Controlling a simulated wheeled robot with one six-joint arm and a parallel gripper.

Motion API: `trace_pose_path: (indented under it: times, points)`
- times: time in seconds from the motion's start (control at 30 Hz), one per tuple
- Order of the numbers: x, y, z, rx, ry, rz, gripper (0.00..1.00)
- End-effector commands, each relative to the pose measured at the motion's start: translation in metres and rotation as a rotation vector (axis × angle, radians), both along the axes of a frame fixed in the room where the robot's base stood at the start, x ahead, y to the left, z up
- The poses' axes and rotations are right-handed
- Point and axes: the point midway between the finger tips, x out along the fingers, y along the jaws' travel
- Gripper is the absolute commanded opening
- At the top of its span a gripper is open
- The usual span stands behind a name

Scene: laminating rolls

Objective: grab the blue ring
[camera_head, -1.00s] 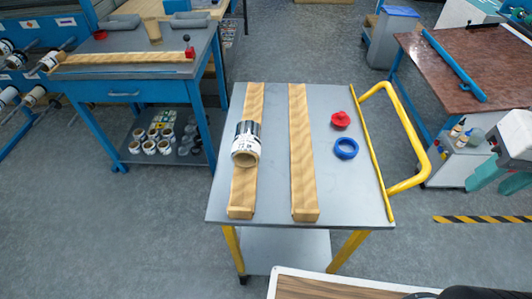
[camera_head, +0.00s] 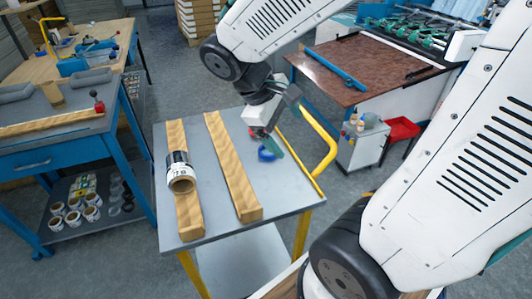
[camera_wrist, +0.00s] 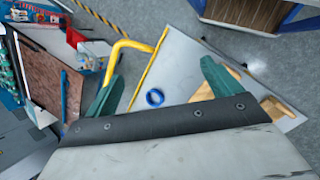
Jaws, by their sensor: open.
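The blue ring (camera_head: 266,154) lies flat on the grey top of the cart (camera_head: 284,192), to the right of the wooden rails. In the head view my gripper (camera_head: 278,125) is above it and its green finger covers part of the ring. My gripper is open and holds nothing.
Two wooden rails (camera_head: 232,165) lie on the cart; a white-and-black roll (camera_head: 180,176) rests on the left one. A yellow handle (camera_head: 322,145) rises at the cart's right edge. A brown-topped table (camera_head: 350,68) stands behind, a blue workbench (camera_head: 60,140) at the left.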

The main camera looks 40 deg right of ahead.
Motion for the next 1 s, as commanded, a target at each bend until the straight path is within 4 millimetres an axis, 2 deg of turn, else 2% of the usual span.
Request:
trace_pose_path:
  times: [0.03,0.27,0.5,0.7,0.87,1.0]
  points:
    - [0.015,-0.006,-0.012,-0.051,0.063,0.059,0.90]
    - [0.082,-0.028,-0.065,-0.268,0.306,0.357,0.90]
    - [0.146,-0.031,-0.142,-0.447,0.544,0.699,0.90]
    - [0.176,-0.027,-0.198,-0.530,0.674,0.909,0.90]
    - [0.185,-0.025,-0.219,-0.556,0.713,0.983,0.90]
    - [0.187,-0.037,-0.227,-0.560,0.721,0.993,0.90]
